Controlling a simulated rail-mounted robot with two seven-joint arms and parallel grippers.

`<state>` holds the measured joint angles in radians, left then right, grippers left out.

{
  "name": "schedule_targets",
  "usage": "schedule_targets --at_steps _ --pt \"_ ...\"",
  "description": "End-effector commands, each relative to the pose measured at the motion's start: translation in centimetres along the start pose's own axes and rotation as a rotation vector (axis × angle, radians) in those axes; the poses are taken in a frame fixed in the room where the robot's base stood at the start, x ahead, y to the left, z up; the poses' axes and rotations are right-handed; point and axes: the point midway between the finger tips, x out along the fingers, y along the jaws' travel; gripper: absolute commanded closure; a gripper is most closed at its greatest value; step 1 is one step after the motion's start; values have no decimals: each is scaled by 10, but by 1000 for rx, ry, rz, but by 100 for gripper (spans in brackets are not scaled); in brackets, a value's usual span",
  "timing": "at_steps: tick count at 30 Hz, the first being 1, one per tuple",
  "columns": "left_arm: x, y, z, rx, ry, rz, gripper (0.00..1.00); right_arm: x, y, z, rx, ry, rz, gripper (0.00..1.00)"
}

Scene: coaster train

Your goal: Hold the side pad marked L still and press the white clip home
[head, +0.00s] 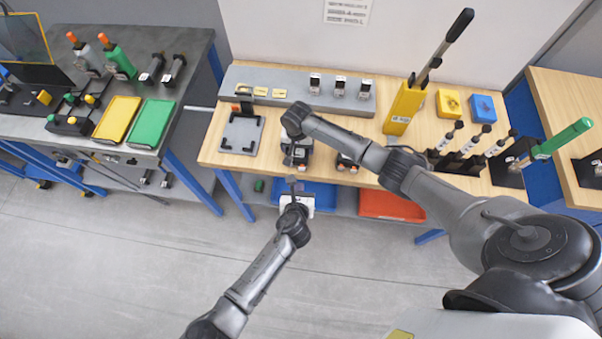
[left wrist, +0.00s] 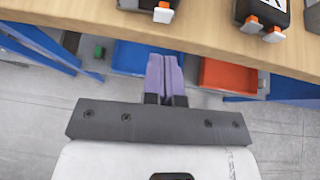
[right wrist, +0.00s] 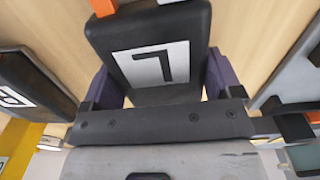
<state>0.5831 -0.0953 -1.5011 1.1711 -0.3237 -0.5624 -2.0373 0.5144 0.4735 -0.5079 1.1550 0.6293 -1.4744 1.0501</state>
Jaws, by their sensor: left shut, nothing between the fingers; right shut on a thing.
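The side pad marked L (right wrist: 152,92) is black with a white label, and its mark appears turned around in the right wrist view. My right gripper (head: 295,138) is shut on it from above, one purple finger on each side. The pad stands near the front edge of the bench. A white clip with an orange part (left wrist: 163,12) shows at its front in the left wrist view; how deep it sits I cannot tell. My left gripper (head: 295,186) is shut and empty, in front of the bench edge and facing the pad; its fingers (left wrist: 166,72) touch nothing.
A second black pad (left wrist: 264,12) with clips stands to the right. A grey fixture (head: 241,134) lies to the left on the bench (head: 215,158). A blue bin (left wrist: 140,58) and a red bin (left wrist: 228,76) sit below. A yellow lever block (head: 404,108) stands behind, right.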

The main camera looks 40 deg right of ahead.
Motion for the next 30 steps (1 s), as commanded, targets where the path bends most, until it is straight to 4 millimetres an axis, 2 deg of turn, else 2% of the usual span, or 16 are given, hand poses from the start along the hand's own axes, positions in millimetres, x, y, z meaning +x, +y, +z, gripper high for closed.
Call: schedule_targets --at_steps 5,12,21,30 --pt "22 0 0 -1 2 1 100 0 0 0 0 0 0 50" --pt "42 0 14 0 0 0 100 0 0 0 0 0 0 50" --pt "52 0 19 1 0 0 100 0 0 0 0 0 -1 50" --pt "53 0 20 0 0 0 100 0 0 0 0 0 -1 50"
